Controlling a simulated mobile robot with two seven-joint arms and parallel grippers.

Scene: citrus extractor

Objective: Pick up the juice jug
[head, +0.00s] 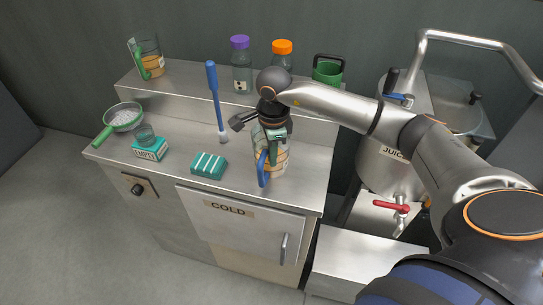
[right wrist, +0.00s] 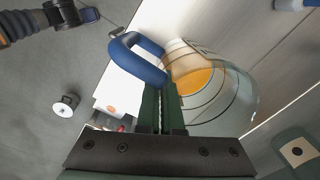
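The juice jug (head: 277,160) is clear, with orange on its side and a blue handle (head: 263,168), and stands on the steel counter. My right gripper (head: 276,134) is over the jug from above and hides its top. In the right wrist view the jug (right wrist: 218,88) lies just right of the dark green fingers (right wrist: 160,100). The fingers are close together, with the near end of the blue handle (right wrist: 140,60) at their tips, and appear shut on it. The exact contact is partly hidden. My left gripper is not in the head view.
A teal sponge (head: 209,164), a blue-handled brush (head: 214,95), a small box (head: 149,149) and a sieve (head: 123,117) are left of the jug. Bottles (head: 241,68) and another jug (head: 148,58) with a green handle stand on the back shelf. The juice tank (head: 385,165) is at right.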

